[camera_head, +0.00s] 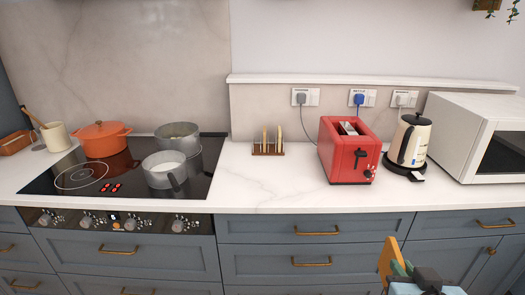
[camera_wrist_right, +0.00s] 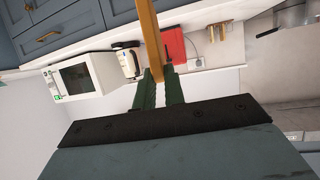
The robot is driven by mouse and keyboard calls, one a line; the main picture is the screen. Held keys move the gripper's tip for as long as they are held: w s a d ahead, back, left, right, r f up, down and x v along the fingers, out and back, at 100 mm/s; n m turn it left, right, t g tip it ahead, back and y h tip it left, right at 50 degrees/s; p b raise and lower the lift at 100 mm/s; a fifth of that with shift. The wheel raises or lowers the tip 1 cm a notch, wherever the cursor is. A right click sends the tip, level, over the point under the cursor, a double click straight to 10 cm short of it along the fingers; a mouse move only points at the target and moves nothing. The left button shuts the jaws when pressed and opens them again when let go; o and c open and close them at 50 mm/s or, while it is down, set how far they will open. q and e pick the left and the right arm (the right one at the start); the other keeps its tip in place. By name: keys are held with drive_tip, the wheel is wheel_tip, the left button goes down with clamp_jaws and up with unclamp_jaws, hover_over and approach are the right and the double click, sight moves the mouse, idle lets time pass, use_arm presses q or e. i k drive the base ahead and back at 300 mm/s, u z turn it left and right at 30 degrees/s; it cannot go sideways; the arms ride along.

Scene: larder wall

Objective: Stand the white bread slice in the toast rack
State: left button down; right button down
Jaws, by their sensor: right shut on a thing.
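My right gripper (camera_head: 396,270) is low at the right of the head view, in front of the drawers and short of the counter. Its green fingers also show in the right wrist view (camera_wrist_right: 158,80). They are shut on the bread slice (camera_head: 385,256), which is upright with its tan face and edge showing. In the right wrist view the slice (camera_wrist_right: 149,35) is seen edge-on as a tan strip. The toast rack (camera_head: 268,150) stands on the counter left of the toaster, apart from the slice, with pale uprights on a brown base. My left gripper is out of view.
A red toaster (camera_head: 346,155), a cream kettle (camera_head: 411,140) and a white microwave (camera_head: 468,130) stand right of the rack. The hob (camera_head: 110,187) at left bears an orange pot (camera_head: 102,142) and two grey pans. The counter (camera_head: 270,190) before the rack is clear.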

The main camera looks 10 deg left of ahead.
sight(271, 149)
drive_tip(key=u, duration=0.7)
drive_tip(key=i, duration=0.85)
drive_tip(key=u, duration=0.4)
drive_tip(key=i, duration=0.85)
drive_tip(key=z, duration=0.35)
